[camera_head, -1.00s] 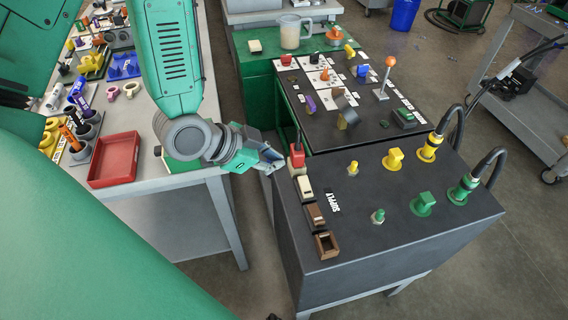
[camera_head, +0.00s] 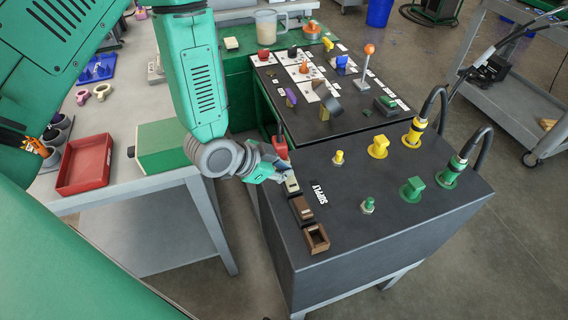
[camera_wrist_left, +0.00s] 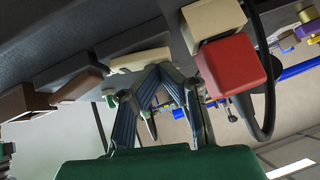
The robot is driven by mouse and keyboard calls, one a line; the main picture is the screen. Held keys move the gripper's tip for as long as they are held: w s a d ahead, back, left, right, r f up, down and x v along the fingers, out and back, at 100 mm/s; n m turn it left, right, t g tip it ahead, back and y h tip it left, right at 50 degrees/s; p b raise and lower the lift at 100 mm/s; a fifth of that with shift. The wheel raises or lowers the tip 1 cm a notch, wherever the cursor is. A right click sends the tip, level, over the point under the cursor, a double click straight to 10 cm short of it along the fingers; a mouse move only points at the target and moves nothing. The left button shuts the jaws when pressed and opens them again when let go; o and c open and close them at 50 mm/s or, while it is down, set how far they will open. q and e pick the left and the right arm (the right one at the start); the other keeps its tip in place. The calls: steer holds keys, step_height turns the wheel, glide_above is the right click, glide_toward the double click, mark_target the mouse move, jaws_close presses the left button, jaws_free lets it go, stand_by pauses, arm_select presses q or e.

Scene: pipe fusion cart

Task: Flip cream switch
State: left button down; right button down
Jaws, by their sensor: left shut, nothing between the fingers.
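The cream switch (camera_head: 291,187) sits in the row along the left edge of the dark cart top, between the red switch (camera_head: 280,147) and the brown switches. My left gripper (camera_head: 283,175) is shut and empty, right beside the cream switch and partly in front of it. In the left wrist view the closed fingers (camera_wrist_left: 153,75) point at the cream switch (camera_wrist_left: 140,59), with their tips at or just short of it; I cannot tell whether they touch. The red switch (camera_wrist_left: 230,64) is to the right there. My right gripper is not in view.
Brown switches (camera_head: 302,208) continue the row toward the front. Yellow and green knobs (camera_head: 378,146) and cable plugs (camera_head: 453,170) stand farther right. A black panel (camera_head: 325,125) with small parts adjoins behind. A bench with a red tray (camera_head: 86,163) is at left.

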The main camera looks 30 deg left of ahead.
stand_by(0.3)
arm_select(q)
steer(key=shift+f, duration=0.2)
steer(key=shift+s+d+r+p, duration=0.25)
steer(key=shift+s+d+p, duration=0.05)
steer(key=shift+s+d, duration=0.25)
steer(key=shift+w, duration=0.1)
